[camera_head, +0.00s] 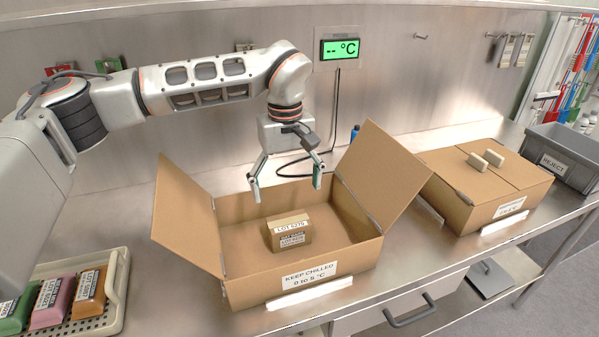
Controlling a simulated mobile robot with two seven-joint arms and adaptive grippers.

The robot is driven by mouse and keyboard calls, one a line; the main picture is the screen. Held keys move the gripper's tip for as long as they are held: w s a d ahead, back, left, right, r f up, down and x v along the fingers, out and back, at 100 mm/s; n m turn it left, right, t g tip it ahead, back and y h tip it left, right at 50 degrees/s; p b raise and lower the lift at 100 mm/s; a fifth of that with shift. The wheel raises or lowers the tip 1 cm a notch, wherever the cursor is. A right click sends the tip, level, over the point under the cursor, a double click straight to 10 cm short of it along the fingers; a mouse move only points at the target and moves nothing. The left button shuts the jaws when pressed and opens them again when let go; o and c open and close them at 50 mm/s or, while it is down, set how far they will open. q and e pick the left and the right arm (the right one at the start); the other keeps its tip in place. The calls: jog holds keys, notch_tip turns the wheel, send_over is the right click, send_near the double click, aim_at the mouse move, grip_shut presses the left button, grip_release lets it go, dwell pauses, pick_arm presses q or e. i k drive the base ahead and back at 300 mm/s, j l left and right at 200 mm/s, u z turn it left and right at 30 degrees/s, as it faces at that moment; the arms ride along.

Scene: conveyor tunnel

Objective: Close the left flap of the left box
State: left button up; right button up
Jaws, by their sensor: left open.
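The left box (245,287) is an open cardboard carton with a "KEEP CHILLED" label on its front. Its left flap (187,213) stands up and leans outward to the left. Its right flap (384,178) also stands up, leaning out to the right. A small brown carton (290,231) with a "LOT" label sits inside on the box floor. My left gripper (286,194) hangs over the back part of the box, fingers pointing down and spread apart, with nothing between them. It is to the right of the left flap and apart from it. My right gripper is not in view.
A second box (487,185), closed, with two small blocks on its lid, stands to the right. A grey reject bin (568,158) is at the far right. A tray (115,290) with coloured packs is at the lower left. A display (340,49) hangs on the back wall.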

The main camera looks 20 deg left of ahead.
aim_at(182, 213)
jog(key=k, duration=1)
